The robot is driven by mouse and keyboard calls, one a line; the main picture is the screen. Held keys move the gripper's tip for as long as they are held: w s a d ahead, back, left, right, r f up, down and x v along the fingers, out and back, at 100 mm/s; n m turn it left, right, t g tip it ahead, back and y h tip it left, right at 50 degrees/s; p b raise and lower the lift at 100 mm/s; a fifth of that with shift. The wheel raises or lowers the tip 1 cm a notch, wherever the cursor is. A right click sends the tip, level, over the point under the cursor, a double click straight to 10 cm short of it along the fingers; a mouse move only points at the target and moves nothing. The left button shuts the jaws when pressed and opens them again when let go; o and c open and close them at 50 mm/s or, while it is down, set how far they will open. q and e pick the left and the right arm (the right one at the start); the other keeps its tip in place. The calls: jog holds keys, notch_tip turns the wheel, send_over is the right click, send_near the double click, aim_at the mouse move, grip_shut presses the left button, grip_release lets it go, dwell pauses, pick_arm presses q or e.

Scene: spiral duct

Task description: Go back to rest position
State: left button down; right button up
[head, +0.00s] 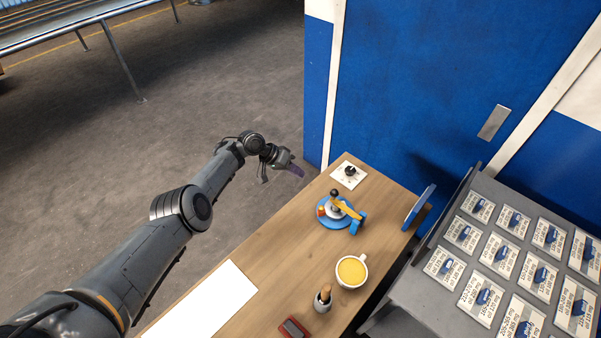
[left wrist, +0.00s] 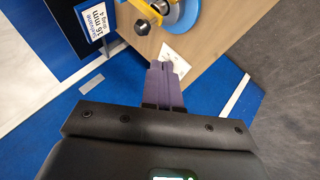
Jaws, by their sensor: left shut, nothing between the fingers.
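My left gripper (head: 296,170) is shut and empty. It hangs in the air beside the far left end of the wooden table (head: 282,258). In the left wrist view its purple fingers (left wrist: 163,84) are together, with the table corner and a white card (left wrist: 176,60) beyond them. My left arm reaches in from the lower left of the head view. My right gripper is in neither view.
A white card with a black knob (head: 349,171), a blue round fixture (head: 335,212) with a yellow part, a yellow-filled cup (head: 351,272), a small holder (head: 323,300) and a red-topped block (head: 294,328) stand on the table. A grey labelled rack (head: 447,285) stands right.

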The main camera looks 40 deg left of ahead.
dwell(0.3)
pick_arm(q)
jog(key=s+a+f+g+y+p, duration=0.2)
jog(key=s+a+f+y+p, duration=0.2)
jog(key=s+a+f+y, duration=0.5)
jog(key=s+d+r+m+p, duration=0.1)
jog(key=s+d+r+p, duration=0.1)
jog(key=s+d+r, duration=0.5)
jog(key=s+d+r+m+h+p, duration=0.1)
jog(key=s+d+r+p, duration=0.2)
jog(key=s+d+r, duration=0.4)
jog(key=s+d+r+p, duration=0.2)
jog(key=s+d+r, duration=0.5)
jog(key=s+d, duration=0.4)
jog(key=s, duration=0.5)
jog(key=shift+s+m+h, duration=0.3)
jog(key=shift+m+h, duration=0.1)
jog(key=shift+r, duration=0.1)
jog(key=c, duration=1.8)
grip_release()
jog(key=shift+c, duration=0.2)
